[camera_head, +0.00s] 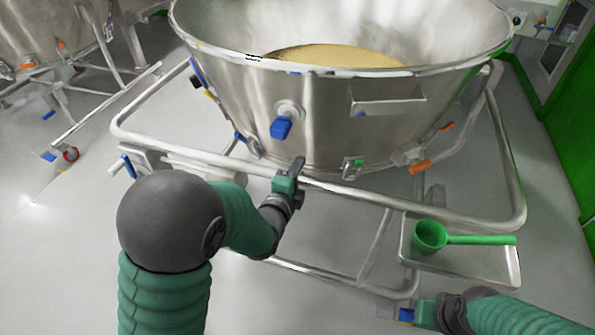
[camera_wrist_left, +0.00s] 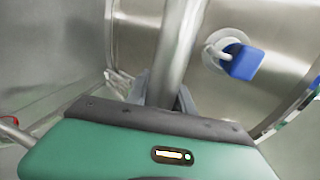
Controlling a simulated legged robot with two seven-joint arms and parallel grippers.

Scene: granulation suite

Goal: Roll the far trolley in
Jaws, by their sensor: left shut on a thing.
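A steel trolley with a large round bowl (camera_head: 340,115) stands before me in the head view, with pale yellow powder (camera_head: 335,56) in it. Its tubular front rail (camera_head: 400,199) runs across the middle of the view. My left gripper (camera_head: 289,180) is shut on this rail, left of its middle. In the left wrist view the rail (camera_wrist_left: 182,45) passes up between the fingers (camera_wrist_left: 163,92). My right gripper (camera_head: 413,312) is low at the right, below the trolley's tray, apart from the front rail; its jaw opening is unclear.
A shallow tray (camera_head: 440,262) on the trolley's front right holds a green scoop (camera_head: 431,237). Another steel vessel (camera_head: 35,35) on a frame stands at the upper left. A green wall panel (camera_head: 565,125) bounds the right. Grey floor (camera_head: 75,220) is open at the left.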

